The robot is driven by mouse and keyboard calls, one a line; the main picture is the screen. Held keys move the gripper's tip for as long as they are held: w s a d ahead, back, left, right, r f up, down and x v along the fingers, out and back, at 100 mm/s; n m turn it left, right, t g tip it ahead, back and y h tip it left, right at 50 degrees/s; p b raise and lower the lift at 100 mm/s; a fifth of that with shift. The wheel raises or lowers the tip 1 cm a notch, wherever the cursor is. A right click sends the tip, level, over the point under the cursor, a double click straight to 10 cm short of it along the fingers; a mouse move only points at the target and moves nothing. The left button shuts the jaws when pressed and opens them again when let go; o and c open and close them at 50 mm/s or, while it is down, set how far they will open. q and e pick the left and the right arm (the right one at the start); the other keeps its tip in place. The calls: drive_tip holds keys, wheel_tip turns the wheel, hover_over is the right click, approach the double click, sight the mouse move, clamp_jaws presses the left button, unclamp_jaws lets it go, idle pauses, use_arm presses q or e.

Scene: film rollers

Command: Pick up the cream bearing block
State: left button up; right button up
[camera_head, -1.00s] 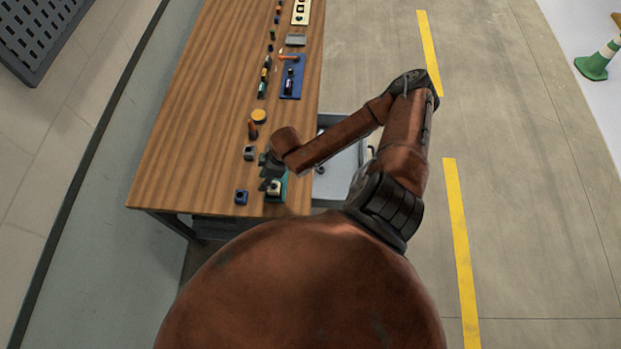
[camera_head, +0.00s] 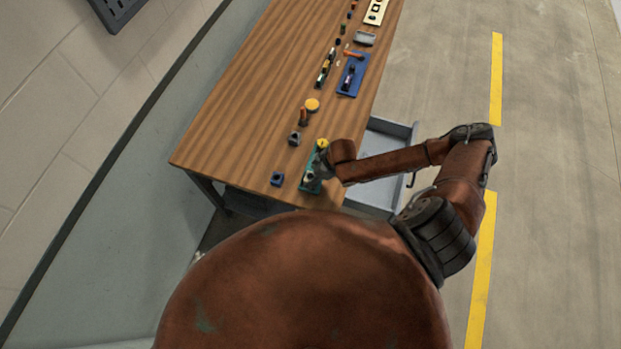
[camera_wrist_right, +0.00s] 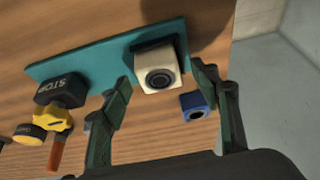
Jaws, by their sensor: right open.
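The cream bearing block (camera_wrist_right: 157,74), with a dark round bore, sits on a teal mat (camera_wrist_right: 85,72) in the right wrist view. My right gripper (camera_wrist_right: 161,88) is open. Its two dark green fingers show on either side of the block, with nothing held; whether they touch it I cannot tell. In the head view, the right gripper (camera_head: 318,176) is over the teal mat (camera_head: 310,187) near the table's front end and mostly hides the block. My left gripper is not in view.
A blue block (camera_wrist_right: 197,107) lies close beside the mat. A dark STOP-marked block (camera_wrist_right: 60,90) and a yellow part (camera_wrist_right: 54,121) are on the other side. The wooden table (camera_head: 240,130) is clear on its left. An open grey drawer (camera_head: 395,130) juts out right.

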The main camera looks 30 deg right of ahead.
clamp_jaws()
idle(0.7)
